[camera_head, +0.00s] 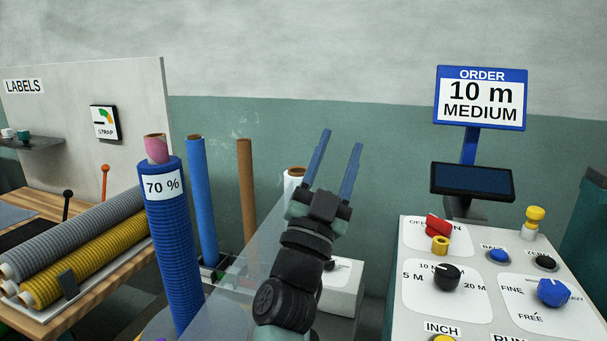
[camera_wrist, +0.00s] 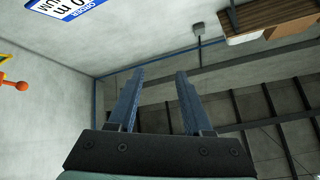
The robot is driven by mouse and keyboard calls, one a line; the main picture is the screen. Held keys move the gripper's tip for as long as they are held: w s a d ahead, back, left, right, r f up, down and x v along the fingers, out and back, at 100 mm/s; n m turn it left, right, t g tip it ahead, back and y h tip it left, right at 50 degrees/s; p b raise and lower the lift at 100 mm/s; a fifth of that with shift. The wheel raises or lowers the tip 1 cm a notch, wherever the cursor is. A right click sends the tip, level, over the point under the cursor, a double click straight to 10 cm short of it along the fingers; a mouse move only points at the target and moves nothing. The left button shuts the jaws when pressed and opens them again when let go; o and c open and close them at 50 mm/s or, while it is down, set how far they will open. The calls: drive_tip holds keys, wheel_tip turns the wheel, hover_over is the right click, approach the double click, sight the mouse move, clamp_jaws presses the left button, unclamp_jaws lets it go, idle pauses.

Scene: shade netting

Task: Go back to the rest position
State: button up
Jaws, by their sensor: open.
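My gripper (camera_head: 337,165) stands in the middle of the head view, its two blue fingers pointing up and spread apart with nothing between them. In the wrist view my gripper (camera_wrist: 158,95) also shows open and empty, with the ceiling and upper wall beyond it. It is apart from the control panel (camera_head: 412,318) at the right and from the blue roll marked 70 % (camera_head: 173,240) at the left.
The panel carries a red switch (camera_head: 437,225), a black knob (camera_head: 446,278) and a blue knob (camera_head: 553,292). An order sign (camera_head: 480,98) reads 10 m MEDIUM. Grey and yellow rolls (camera_head: 95,262) lie at the left. Free air surrounds the fingers.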

drive_tip(key=s+a+r+n+t+y+p, duration=0.1)
drive_tip(key=s+a+r+n+t+y, duration=0.15)
drive_tip(key=s+r+n+y, duration=0.6)
drive_tip(key=s+a+r+n+t+y, duration=0.1)
drive_tip(key=s+a+r+n+y, duration=0.2)
drive_tip(key=s+r, duration=1)
drive_tip(key=s+r+p, duration=0.3)
drive_tip(key=r+p, duration=0.7)
drive_tip(key=p, duration=0.4)
drive_tip(key=shift+s+d+r+p, duration=0.15)
drive_tip(key=shift+r+p, duration=0.05)
drive_tip(key=shift+p, duration=0.1)
